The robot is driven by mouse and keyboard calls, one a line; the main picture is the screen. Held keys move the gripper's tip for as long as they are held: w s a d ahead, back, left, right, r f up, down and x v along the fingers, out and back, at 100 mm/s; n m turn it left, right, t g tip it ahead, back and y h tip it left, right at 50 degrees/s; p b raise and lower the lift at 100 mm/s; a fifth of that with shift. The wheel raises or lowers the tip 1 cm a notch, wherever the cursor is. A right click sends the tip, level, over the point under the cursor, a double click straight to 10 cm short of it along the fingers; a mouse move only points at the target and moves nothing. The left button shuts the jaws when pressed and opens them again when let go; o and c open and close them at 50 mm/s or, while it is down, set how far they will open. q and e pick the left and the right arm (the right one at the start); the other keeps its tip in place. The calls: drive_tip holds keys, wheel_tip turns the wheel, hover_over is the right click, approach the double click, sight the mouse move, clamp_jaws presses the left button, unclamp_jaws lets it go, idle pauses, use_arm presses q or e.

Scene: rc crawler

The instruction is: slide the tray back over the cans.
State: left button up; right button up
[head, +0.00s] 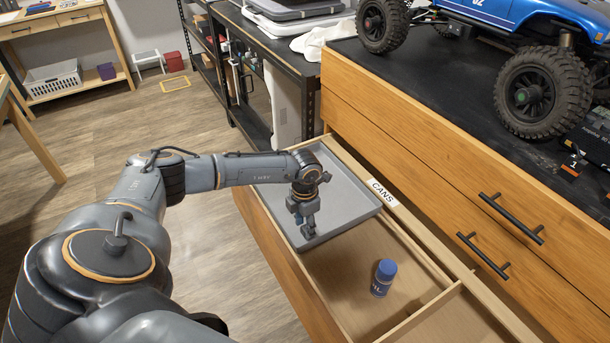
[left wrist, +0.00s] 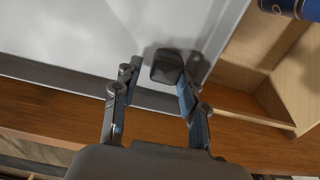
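The grey tray (head: 345,190) lies over the left part of the open drawer (head: 420,255); it also fills the upper left of the left wrist view (left wrist: 70,45). One can with a blue cap (head: 382,278) stands upright in the drawer, right of the tray and uncovered. Part of a dark blue can (left wrist: 285,7) shows in the left wrist view. My left gripper (head: 306,226) is at the tray's near right part, fingers spread. A small dark block (left wrist: 165,67) shows between its fingertips (left wrist: 158,75); I cannot tell whether they touch it. My right gripper is out of view.
A label reading CANS (head: 382,193) sits on the drawer's back edge. A wooden divider (head: 420,315) lies right of the can. The dark worktop (head: 440,85) above holds a blue RC crawler (head: 535,95). Black handles (head: 510,218) stick out from the closed drawers.

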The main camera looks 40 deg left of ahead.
use_arm(q)
wheel_tip(320, 180, up, 12)
idle(0.4)
idle(0.5)
